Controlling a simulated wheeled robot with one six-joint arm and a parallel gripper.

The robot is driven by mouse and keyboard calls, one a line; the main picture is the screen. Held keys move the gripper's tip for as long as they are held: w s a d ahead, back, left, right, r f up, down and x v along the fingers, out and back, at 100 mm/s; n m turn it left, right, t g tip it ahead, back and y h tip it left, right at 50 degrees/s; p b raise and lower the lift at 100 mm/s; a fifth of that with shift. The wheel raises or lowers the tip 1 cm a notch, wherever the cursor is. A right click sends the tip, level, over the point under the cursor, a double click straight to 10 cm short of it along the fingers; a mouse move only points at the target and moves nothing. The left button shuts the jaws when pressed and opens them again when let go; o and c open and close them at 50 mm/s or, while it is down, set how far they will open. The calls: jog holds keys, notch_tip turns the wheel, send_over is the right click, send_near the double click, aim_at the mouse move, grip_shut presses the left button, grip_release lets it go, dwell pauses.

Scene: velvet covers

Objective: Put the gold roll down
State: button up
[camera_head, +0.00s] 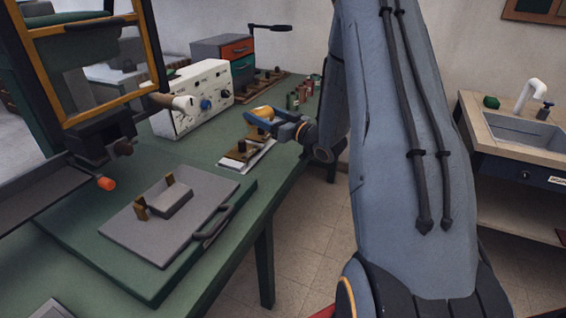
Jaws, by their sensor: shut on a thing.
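My gripper (262,123) is small in view at the end of my blue-grey arm, over the green bench. It is shut on a gold-yellow piece (262,112), which looks like the gold roll; the fingers partly hide it. Below it on the bench is a small flat device with a pale base and a brass-coloured plate (234,162). A gap seems to show between the gold piece and this device, but I cannot tell its height.
A white control box (200,98) with knobs stands behind left. Several small coloured rolls (300,96) stand at the bench's far right edge. A grey plate with a handle (165,225) lies in front. A yellow-framed press (95,75) stands left. A sink (520,130) is at right.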

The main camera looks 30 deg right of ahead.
aim_at(274, 118)
jog(key=shift+n+g+y, duration=0.5)
jog(key=shift+n+y, duration=0.1)
jog(key=shift+y, duration=0.3)
jog(key=d+f, duration=0.1)
jog(key=s+d+b, duration=0.1)
jog(key=d, duration=0.1)
jog(key=s+d+f, duration=0.1)
jog(key=d, duration=0.1)
jog(key=shift+s+d+f+b, duration=0.1)
jog(key=shift+s+f+b, duration=0.05)
jog(key=shift+f+b, duration=0.2)
jog(key=shift+s+d+f+p, duration=0.1)
jog(key=shift+f+p, duration=0.15)
jog(key=shift+f, duration=2.25)
jog(key=shift+s+d+f+p, duration=0.1)
jog(key=shift+f+p, duration=0.15)
jog(key=shift+f, duration=2.2)
jog(key=shift+f, duration=0.15)
jog(key=o, duration=1.3)
jog(key=shift+c, duration=0.2)
